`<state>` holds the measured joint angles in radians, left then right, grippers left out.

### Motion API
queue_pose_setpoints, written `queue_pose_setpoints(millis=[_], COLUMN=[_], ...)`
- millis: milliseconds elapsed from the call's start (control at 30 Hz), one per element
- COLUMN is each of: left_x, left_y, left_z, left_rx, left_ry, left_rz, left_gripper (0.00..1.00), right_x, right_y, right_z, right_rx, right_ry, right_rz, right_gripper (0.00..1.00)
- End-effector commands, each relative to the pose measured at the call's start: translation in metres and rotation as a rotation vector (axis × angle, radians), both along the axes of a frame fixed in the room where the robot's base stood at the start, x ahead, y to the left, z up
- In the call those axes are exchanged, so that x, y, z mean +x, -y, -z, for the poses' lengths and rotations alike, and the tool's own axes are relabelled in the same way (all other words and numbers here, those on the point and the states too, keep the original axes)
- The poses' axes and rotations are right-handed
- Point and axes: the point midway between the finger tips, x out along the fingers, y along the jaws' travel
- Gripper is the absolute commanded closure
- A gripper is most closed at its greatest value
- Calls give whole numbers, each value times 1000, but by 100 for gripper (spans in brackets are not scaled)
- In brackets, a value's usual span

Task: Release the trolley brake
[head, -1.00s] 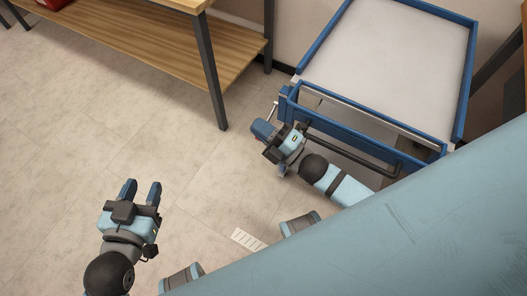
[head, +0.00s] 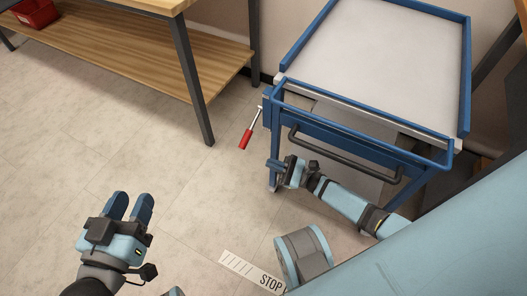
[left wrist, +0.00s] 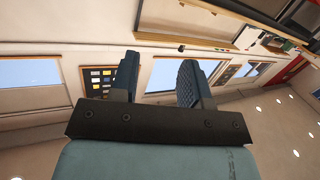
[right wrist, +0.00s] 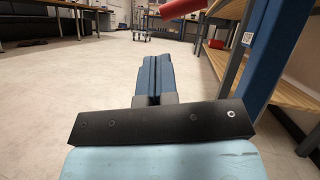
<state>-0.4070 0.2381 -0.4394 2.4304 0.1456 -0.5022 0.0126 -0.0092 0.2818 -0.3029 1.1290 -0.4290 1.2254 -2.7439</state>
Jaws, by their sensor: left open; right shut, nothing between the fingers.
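The blue trolley (head: 362,140) with a grey top stands at the right in the head view. Its brake lever, a metal rod with a red grip (head: 246,138), sticks out at its left side and slants down and left. My right gripper (head: 272,163) is shut and empty, just below and right of the red grip, near the trolley's front left leg. In the right wrist view the red grip (right wrist: 183,8) shows at the top edge, above and apart from the shut fingers (right wrist: 155,75). My left gripper (head: 131,202) is open and empty over the floor at the left.
A black push handle (head: 345,155) runs along the trolley's near side. A workbench with a wooden shelf (head: 150,50) stands at the upper left, with a red bin (head: 37,12) on it. The floor between is clear. A "STOP" floor marking (head: 252,271) lies in front.

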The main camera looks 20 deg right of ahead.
Motion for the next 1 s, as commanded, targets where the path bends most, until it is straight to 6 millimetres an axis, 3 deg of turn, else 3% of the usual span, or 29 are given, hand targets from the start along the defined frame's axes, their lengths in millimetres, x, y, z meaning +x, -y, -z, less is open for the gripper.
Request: queue_pose_setpoints(millis=[33,200,567,767,1000], left_x=[-1,-1,-1,-1,-2], left_y=[-2,-4,-4,-4,-4], left_z=[4,-1,-3,-2,3], left_rx=[-36,-100,-104,-102,-98], left_ry=[0,-1,-1,-4,-13], left_rz=[-8,-19,-19,-19,-16], left_gripper=[57,57,57,57,57], right_x=[7,13,14,24,47], right_y=[6,17,17,2,-29], right_z=[11,15,13,2,-20], right_rx=[-12,-40,-42,-41,-41], right_ry=[60,175,184,186,185], right_rz=[32,94,100,98,98], right_gripper=[100,100,100,100,100])
